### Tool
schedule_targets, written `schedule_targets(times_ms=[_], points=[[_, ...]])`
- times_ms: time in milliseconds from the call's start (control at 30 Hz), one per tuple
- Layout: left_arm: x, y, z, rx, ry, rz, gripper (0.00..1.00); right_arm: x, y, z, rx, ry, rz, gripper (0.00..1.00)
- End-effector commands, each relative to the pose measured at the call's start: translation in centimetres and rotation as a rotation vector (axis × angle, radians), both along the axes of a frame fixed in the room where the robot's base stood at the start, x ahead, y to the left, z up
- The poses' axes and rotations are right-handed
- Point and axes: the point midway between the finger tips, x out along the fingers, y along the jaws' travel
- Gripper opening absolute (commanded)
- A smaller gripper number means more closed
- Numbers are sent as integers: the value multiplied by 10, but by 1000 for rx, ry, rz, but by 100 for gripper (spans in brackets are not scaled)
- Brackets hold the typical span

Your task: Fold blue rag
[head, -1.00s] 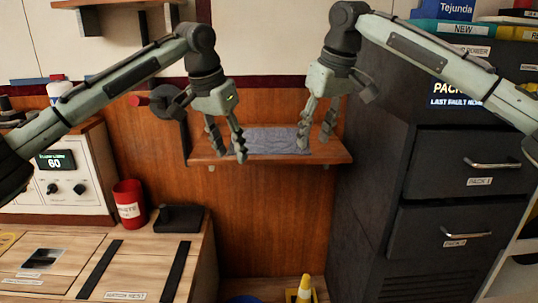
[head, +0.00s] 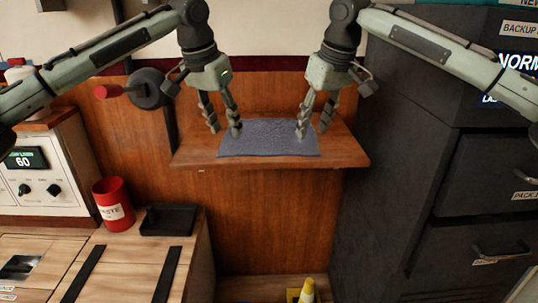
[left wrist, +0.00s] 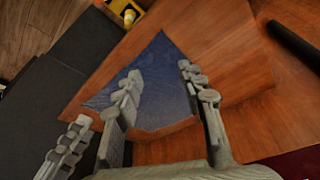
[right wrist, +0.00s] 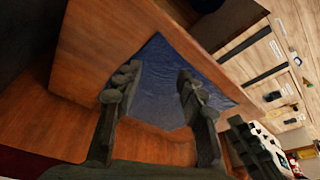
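The blue rag (head: 268,141) lies spread out flat on the wooden wall shelf (head: 342,152). My left gripper (head: 223,130) is open and empty at the rag's left side, fingers pointing down. My right gripper (head: 312,132) is open and empty at the rag's right side, fingers also pointing down. In the left wrist view the rag (left wrist: 162,62) shows between and beyond the spread fingers. In the right wrist view the rag (right wrist: 158,58) also shows between the spread fingers. Whether any fingertip touches the rag is hard to tell.
A dark cabinet with drawers (head: 480,185) stands close on the right of the shelf. A wall lever with a red knob (head: 108,92) is at the left. A red bin (head: 112,200) and a black tray (head: 168,219) stand on the lower bench. A yellow cone (head: 307,290) is below.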

Motion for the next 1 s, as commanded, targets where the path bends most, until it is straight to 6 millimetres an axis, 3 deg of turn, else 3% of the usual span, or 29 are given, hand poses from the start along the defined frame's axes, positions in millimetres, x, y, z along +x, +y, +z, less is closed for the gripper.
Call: schedule_targets(times_ms=[100, 300, 833, 1000], points=[[-1, 0, -19, 0, 1, 0, 40, 0, -1, -19, 0, 1, -2, 40], [0, 0, -38, -1, -1, 1, 40, 0, 0, -38, 0, 1, -1, 40], [0, 0, -49, -1, -1, 1, 40, 0, 0, -49, 0, 0, -1, 40], [0, 0, -47, 0, 0, 1, 30, 0, 0, -47, 0, 0, -1, 30]])
